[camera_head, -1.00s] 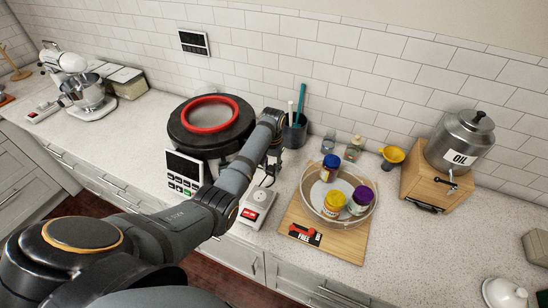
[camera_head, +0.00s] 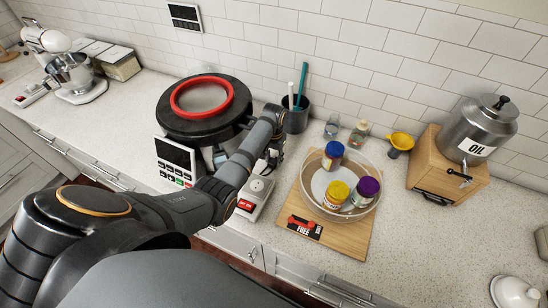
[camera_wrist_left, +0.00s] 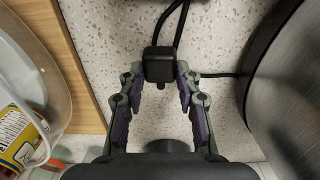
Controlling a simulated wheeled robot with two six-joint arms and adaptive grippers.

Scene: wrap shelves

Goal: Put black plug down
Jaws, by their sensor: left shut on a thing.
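The black plug (camera_wrist_left: 159,62) is a small dark block with black cable running up from it in the left wrist view. My left gripper (camera_wrist_left: 160,74) is shut on it, with one finger on each side. The speckled counter shows behind the plug; I cannot tell the gap. In the head view my left gripper (camera_head: 273,158) is between the round cooker and the clear bowl, just behind the white socket block (camera_head: 257,192) with a red switch. The plug cannot be made out there. My right gripper is not in view.
The cooker (camera_head: 176,128) with a red ring stands left of the gripper. The clear bowl (camera_head: 373,202) with several jars sits on a wooden board (camera_head: 345,240) to the right. A dark utensil cup (camera_head: 295,119) stands behind.

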